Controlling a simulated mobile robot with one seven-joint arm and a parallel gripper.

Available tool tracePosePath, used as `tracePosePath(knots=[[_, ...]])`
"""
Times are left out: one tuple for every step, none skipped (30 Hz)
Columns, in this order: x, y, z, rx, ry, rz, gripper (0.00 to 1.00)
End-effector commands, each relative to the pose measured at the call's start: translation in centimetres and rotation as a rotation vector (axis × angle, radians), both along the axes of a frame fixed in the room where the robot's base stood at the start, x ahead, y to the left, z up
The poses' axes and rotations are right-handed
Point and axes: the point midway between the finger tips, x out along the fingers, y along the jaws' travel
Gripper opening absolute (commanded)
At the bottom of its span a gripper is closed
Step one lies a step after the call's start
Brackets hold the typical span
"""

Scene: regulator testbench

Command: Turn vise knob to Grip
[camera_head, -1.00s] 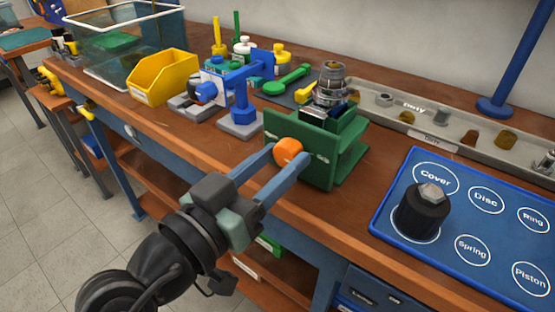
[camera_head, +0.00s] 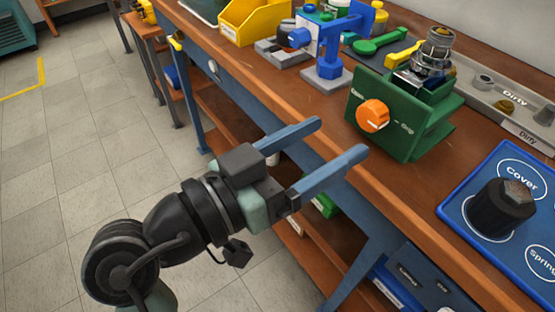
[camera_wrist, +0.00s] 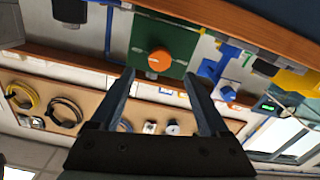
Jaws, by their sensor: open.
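The green vise (camera_head: 408,122) stands at the bench's front edge in the head view, with a metal regulator part (camera_head: 433,58) held on top. Its orange knob (camera_head: 372,116) is on the front face, between the labels "Open" at left and "Grip" at right. A pointer mark on the knob seems to aim right, toward Grip. My gripper (camera_head: 342,138) is open and empty, in front of the bench, left of and apart from the knob. In the wrist view the vise (camera_wrist: 143,37) and knob (camera_wrist: 159,60) show beyond my open fingers (camera_wrist: 160,80).
A blue mat (camera_head: 470,195) with a black part (camera_head: 502,208) lies right of the vise. A blue stand (camera_head: 328,66) and a yellow bin (camera_head: 254,21) are to its left. A tray labelled Dirty (camera_head: 525,137) runs behind. Floor in front is clear.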

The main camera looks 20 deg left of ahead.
Motion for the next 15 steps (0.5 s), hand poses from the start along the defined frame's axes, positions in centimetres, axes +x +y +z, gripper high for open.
tracePosePath(knots=[[-0.9, 0.9, 0.1, 0.000, 0.000, 0.007, 0.79], [-1.5, 1.2, 0.1, 0.000, 0.000, 0.006, 0.79], [-2.1, 1.7, 0.1, -0.001, 0.001, 0.006, 0.79], [-2.6, 2.0, 0.1, 0.000, 0.001, 0.006, 0.79], [-3.0, 2.4, 0.1, -0.001, 0.001, 0.005, 0.79], [-3.6, 2.7, 0.1, 0.001, 0.001, 0.005, 0.79], [-3.9, 2.9, 0.1, 0.000, 0.000, 0.004, 0.79], [-4.2, 3.2, 0.1, 0.000, 0.001, 0.004, 0.79], [-4.6, 3.4, 0.1, 0.000, 0.000, 0.003, 0.79], [-4.8, 3.6, 0.1, 0.001, -0.001, 0.003, 0.79], [-5.0, 3.7, 0.1, 0.000, -0.001, 0.002, 0.79], [-5.2, 3.8, 0.0, 0.001, 0.000, 0.001, 0.79], [-5.3, 3.9, 0.0, 0.001, -0.001, 0.000, 0.79], [-5.4, 3.9, 0.0, 0.001, -0.001, 0.000, 0.79], [-5.5, 3.9, 0.0, 0.001, -0.001, 0.000, 0.79]])
